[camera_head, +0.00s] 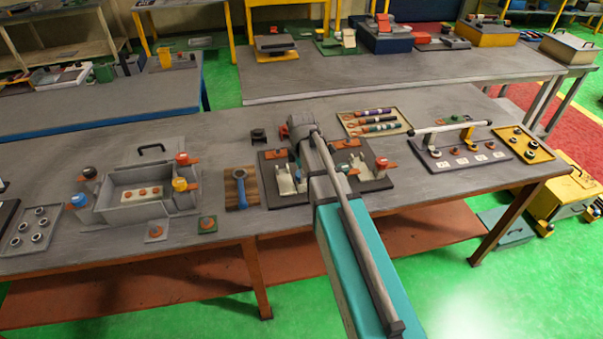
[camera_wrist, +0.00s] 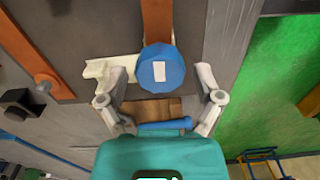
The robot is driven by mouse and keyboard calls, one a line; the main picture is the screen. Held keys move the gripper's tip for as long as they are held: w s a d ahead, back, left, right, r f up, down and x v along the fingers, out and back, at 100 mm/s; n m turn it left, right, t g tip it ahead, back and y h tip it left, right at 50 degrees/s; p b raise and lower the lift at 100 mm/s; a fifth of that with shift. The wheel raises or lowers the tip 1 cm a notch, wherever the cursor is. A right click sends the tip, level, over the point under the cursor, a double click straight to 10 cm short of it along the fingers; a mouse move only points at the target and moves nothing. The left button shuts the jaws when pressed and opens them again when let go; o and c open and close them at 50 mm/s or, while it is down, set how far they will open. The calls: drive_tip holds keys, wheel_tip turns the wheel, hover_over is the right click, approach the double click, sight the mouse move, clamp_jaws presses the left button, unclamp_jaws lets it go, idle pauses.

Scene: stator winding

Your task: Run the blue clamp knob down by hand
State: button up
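The blue clamp knob (camera_wrist: 161,68), with a white mark on top, sits at the end of an orange strap (camera_wrist: 158,18) in the wrist view. A pale bracket (camera_wrist: 100,70) shows beside and partly under it. My gripper (camera_wrist: 161,78) is open, one pale finger on each side of the knob. Gaps show between both fingers and the knob, so I see no contact. How high the fingertips are against the knob is hard to tell. In the head view my arm lies across the bench and partly covers the clamp fixture (camera_head: 268,199).
A blue-handled spanner (camera_head: 240,184) lies on a wooden board left of the fixture; its handle (camera_wrist: 165,125) shows beneath my fingers. A grey box (camera_head: 140,190) stands further left. The bench edge and green floor lie close by.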

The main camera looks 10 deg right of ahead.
drive_tip(key=c, duration=0.8)
drive_tip(key=shift+o, duration=0.2)
